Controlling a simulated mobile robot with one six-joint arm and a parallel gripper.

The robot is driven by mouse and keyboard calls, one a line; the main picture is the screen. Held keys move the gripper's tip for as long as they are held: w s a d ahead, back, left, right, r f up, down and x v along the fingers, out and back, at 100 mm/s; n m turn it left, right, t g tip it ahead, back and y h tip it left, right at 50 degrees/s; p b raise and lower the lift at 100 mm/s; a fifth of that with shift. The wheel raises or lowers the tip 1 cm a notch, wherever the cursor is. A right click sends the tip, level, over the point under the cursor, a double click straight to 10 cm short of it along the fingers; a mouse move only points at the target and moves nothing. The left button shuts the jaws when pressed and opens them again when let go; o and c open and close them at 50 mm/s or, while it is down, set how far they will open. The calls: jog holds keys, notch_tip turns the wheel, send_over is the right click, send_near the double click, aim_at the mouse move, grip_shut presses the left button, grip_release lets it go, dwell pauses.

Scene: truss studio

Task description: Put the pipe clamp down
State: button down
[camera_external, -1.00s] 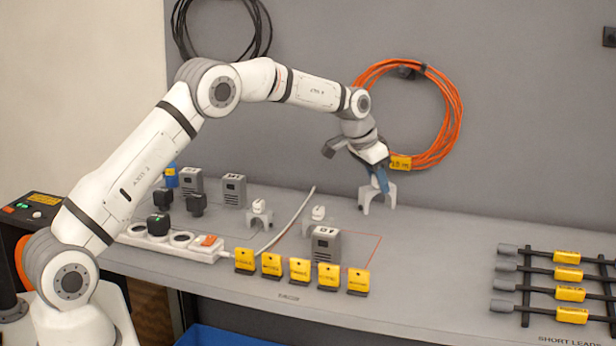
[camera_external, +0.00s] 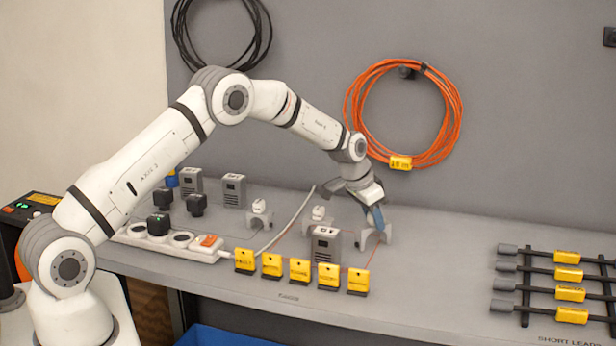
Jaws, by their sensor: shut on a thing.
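The pipe clamp (camera_external: 364,238) is a small light-grey arch with two legs. It is upright at the right edge of the red-lined area on the grey bench (camera_external: 440,270). My gripper (camera_external: 377,220) comes down from above and is shut on the clamp's top with its blue fingers. The fingers and wrist hide part of the clamp. The clamp's legs are at or very close to the bench top; I cannot tell if they touch.
A grey adapter block (camera_external: 325,245) stands just left of the clamp, with several yellow-tagged clips in front. A black rack (camera_external: 527,285) stands right. The bench between rack and clamp is clear.

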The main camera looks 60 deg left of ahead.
jog(key=shift+f, duration=0.15)
jog(key=c, duration=1.1)
grip_release()
jog(key=shift+r, duration=0.3)
jog(key=b+v, duration=0.2)
jog(key=v, duration=1)
jog(key=shift+b, duration=0.3)
